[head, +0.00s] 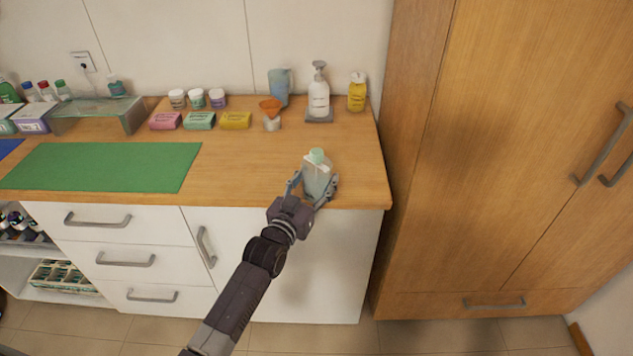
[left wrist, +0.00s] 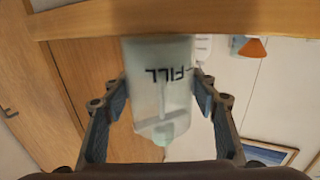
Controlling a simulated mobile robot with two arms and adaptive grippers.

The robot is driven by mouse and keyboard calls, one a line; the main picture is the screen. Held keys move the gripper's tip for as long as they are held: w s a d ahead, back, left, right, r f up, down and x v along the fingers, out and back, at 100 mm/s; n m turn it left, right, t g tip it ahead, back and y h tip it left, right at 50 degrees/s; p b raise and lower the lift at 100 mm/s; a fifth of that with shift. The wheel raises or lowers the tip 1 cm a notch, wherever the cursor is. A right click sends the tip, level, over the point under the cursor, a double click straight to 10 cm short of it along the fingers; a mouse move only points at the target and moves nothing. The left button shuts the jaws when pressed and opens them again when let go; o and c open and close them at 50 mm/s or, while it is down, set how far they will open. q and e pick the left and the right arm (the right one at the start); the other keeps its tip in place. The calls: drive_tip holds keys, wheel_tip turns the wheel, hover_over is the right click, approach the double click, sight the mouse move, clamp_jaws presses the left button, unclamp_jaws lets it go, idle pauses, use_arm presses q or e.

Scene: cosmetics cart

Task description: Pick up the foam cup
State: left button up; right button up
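A translucent bottle (head: 316,182) with a mint cap stands near the counter's front right edge. In the left wrist view the bottle (left wrist: 162,90) appears upside down, with dark letters ending in "-FILL". I cannot tell whether this is the foam cup. My right gripper is not in view.
A blue pitcher (head: 280,87), a white pump bottle (head: 318,95) and a yellow bottle (head: 356,92) stand at the back. Soap-like bars and jars are left of them. A green mat (head: 100,167) lies at left. A tall wooden cabinet (head: 500,150) bounds the right side.

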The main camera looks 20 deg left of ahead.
use_arm(q)
drive_tip(key=c, duration=0.8)
drive_tip(key=shift+r, duration=0.15)
